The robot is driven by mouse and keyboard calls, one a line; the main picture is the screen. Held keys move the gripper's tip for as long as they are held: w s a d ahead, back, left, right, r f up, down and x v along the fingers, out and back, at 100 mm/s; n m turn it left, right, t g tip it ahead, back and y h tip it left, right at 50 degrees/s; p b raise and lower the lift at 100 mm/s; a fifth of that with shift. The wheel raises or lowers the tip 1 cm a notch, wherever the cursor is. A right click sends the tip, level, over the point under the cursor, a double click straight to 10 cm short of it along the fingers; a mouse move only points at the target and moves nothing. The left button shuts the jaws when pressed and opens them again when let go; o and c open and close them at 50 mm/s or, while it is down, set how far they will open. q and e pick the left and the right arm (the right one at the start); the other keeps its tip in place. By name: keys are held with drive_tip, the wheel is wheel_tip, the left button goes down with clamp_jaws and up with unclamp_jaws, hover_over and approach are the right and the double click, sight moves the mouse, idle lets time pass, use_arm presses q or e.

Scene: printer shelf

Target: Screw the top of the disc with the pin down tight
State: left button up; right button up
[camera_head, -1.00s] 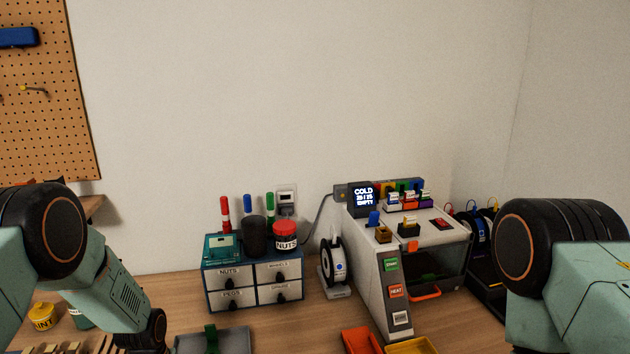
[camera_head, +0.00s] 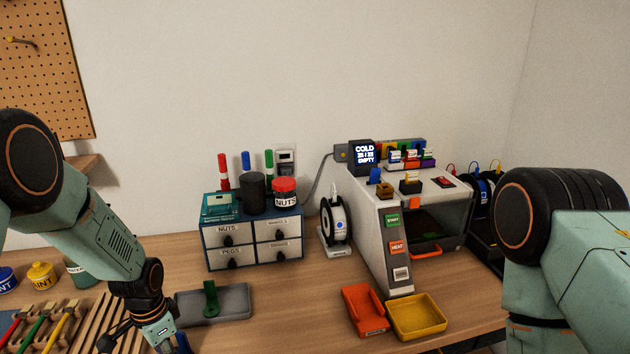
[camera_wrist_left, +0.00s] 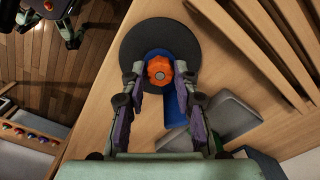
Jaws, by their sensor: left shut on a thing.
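In the left wrist view an orange scalloped knob (camera_wrist_left: 159,71) with a grey centre sits over a blue part (camera_wrist_left: 180,50) on a dark round disc (camera_wrist_left: 205,38). My left gripper (camera_wrist_left: 160,76) has its two fingers on either side of the knob and is shut on it. Whether a pin runs through the knob's centre is too small to tell. In the head view my left gripper (camera_head: 150,342) is low at the bottom edge, partly cut off, with a bit of blue beside it. The disc is hidden there. My right arm shows at the right, but its gripper is out of view.
A grey tray (camera_head: 238,306) with a green part (camera_head: 210,298) lies just right of my left gripper. A slotted wooden rack (camera_head: 95,318) with colored tools is at left. An orange tray (camera_head: 362,316) and a yellow tray (camera_head: 418,318) lie before the printer (camera_head: 372,232). Table between is clear.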

use_arm(q)
drive_tip(key=m+b, duration=0.1)
drive_tip(key=m, duration=0.3)
drive_tip(key=shift+f+b, duration=0.1)
drive_tip(key=shift+b, duration=0.2)
drive_tip(key=m, duration=0.2)
drive_tip(key=shift+m+b, duration=0.3)
drive_tip(key=o, duration=0.5)
drive_tip(key=shift+o, duration=0.2)
